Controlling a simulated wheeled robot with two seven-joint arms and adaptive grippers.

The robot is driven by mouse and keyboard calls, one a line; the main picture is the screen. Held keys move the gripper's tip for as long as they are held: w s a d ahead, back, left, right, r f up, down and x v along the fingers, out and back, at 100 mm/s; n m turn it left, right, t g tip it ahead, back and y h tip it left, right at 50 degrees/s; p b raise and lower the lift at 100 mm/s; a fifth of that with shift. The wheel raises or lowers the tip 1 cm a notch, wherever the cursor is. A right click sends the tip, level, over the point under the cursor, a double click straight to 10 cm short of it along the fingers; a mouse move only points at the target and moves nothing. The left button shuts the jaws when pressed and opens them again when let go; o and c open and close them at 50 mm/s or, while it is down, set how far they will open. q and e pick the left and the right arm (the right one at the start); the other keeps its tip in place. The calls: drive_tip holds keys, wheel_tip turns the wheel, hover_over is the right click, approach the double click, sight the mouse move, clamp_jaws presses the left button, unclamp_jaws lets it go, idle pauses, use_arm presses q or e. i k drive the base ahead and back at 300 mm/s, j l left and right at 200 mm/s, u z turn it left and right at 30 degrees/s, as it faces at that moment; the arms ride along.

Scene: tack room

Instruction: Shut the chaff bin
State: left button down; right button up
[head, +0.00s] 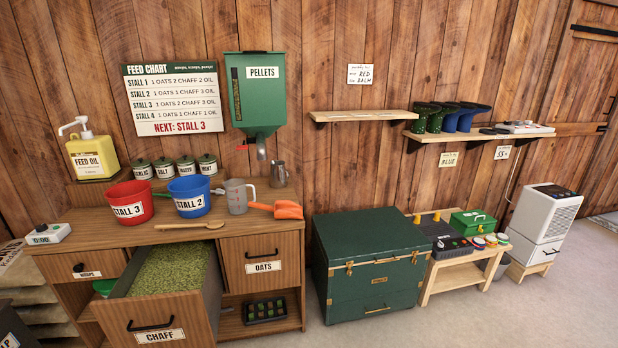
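The chaff bin (160,325) is a wooden pull-out drawer low in the feed cabinet, with a white CHAFF label and a black bar handle (151,324). It stands pulled well out toward me. Green chaff (170,270) fills it and shows from above. Its front is partly cut by the bottom edge of the view. Neither of my grippers is in view.
On the cabinet top (240,228) stand a red STALL 3 bucket (130,203), a blue STALL 2 bucket (193,196), a jug (238,196), a wooden spoon (190,226) and an orange scoop (288,209). The OATS bin (262,262) is shut. A green trunk (370,265) stands right; floor there is clear.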

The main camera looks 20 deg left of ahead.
sight(169, 295)
drive_tip(key=u, duration=2)
